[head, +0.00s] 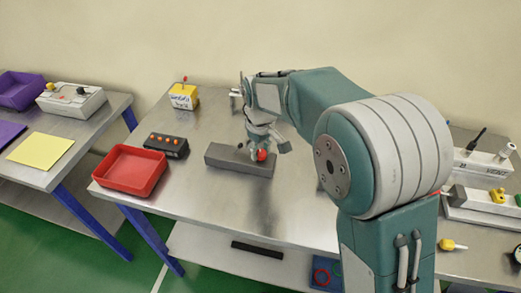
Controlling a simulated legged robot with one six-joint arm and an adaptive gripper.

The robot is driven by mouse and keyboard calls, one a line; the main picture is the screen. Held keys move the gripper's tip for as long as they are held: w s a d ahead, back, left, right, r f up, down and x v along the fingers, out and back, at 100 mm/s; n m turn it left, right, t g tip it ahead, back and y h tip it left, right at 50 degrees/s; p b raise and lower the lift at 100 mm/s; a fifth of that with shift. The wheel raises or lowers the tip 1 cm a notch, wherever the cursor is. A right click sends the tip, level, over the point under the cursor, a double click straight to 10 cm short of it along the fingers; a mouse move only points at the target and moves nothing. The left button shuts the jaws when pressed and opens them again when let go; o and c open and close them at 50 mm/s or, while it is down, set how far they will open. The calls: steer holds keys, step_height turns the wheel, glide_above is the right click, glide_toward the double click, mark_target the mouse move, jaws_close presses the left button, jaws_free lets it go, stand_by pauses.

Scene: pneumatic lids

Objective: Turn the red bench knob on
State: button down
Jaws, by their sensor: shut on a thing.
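The red bench knob (262,155) sits on the right part of a grey block (226,158) on the metal bench.
A red tray (130,170), a black box with orange buttons (167,145) and a yellow box (184,96) stand left of the block. White fixtures (485,165) stand at the right, partly behind my arm. Bare metal lies in front of the block.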

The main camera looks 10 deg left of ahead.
mark_target(260, 152)
steer(key=shift+f+n, duration=0.1)
steer(key=shift+n, duration=1.6)
steer(key=shift+c, duration=1.5)
jaws_free()
step_height(260, 152, up, 12)
steer(key=shift+w+a, duration=0.1)
steer(key=shift+a, duration=0.05)
